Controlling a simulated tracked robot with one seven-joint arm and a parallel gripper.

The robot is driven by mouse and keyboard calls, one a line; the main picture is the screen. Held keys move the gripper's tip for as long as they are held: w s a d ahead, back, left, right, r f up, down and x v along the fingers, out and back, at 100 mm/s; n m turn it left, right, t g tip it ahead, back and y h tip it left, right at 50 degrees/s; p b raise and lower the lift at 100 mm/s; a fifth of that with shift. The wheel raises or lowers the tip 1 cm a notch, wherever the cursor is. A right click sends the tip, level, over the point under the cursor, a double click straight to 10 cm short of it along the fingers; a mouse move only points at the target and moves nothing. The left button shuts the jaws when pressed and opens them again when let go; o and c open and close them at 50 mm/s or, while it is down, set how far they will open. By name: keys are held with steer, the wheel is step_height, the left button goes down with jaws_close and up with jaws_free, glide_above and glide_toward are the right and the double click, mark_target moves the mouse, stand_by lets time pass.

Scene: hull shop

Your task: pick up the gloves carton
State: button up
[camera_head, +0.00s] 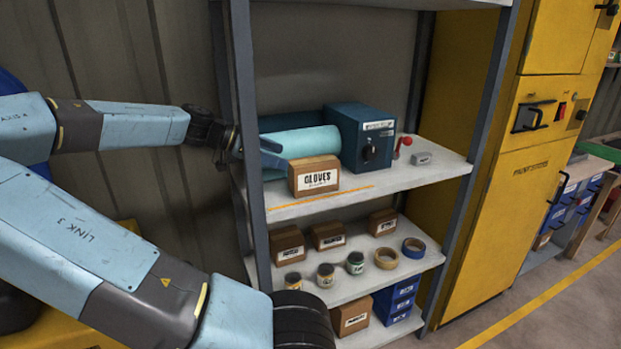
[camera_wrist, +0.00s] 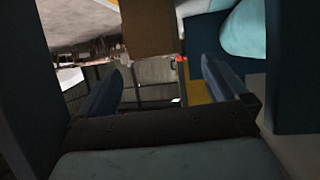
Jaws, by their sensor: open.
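The gloves carton (camera_head: 314,178) is a brown box with a white label reading GLOVES. It sits upright near the front edge of the shelf's upper board (camera_head: 410,184). My gripper (camera_head: 277,153) is open and empty at the carton's upper left, reaching in past the left shelf post. In the wrist view my gripper (camera_wrist: 166,62) shows two parted fingers, and a brown face that looks like the carton (camera_wrist: 148,28) lies beyond the tips, between them in the picture. I cannot tell how large the gap to the carton is.
A teal roll (camera_head: 300,143) lies behind the carton, with a blue box (camera_head: 358,140) close at its right. The shelf post (camera_head: 248,130) stands beside my gripper. A small grey block (camera_head: 421,158) sits farther right. The lower board holds cartons, tins and tape rolls.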

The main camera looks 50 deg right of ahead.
mark_target(309, 161)
steer(key=x, duration=0.4)
steer(key=r+x, duration=0.1)
steer(key=x, duration=0.3)
steer(key=shift+s+d+r, duration=0.1)
steer(key=shift+s+d, duration=0.15)
steer(key=shift+d, duration=0.05)
steer(key=c, duration=1.7)
